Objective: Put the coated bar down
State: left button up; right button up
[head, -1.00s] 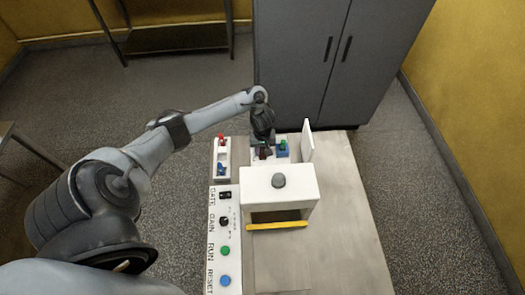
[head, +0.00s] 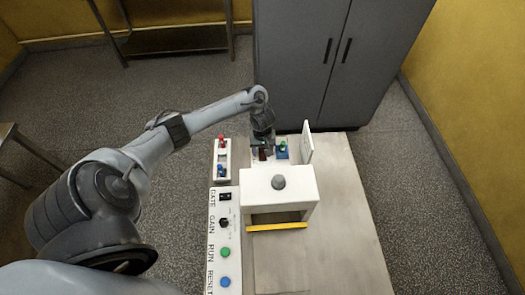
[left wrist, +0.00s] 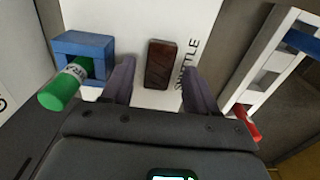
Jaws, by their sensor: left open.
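The coated bar (left wrist: 160,64) is a dark brown block. It lies on a white surface (left wrist: 143,20) lettered "SHUTTLE", partly readable. In the head view the bar (head: 263,154) shows small and dark below my left gripper (head: 263,142). In the left wrist view my left gripper (left wrist: 158,86) is open, with one finger on each side of the bar and a gap on both sides. My right gripper is not in view.
A white rack (head: 222,174) with red and blue parts is to the left. A white box-shaped housing (head: 279,186) stands in front, beside a control panel (head: 224,240). The right table side is bare.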

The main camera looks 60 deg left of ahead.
aim_at(263, 153)
pick_arm(q)
notch_tip(263, 153, up, 11)
jog(key=p, duration=0.6)
jog(key=shift+r, duration=0.1)
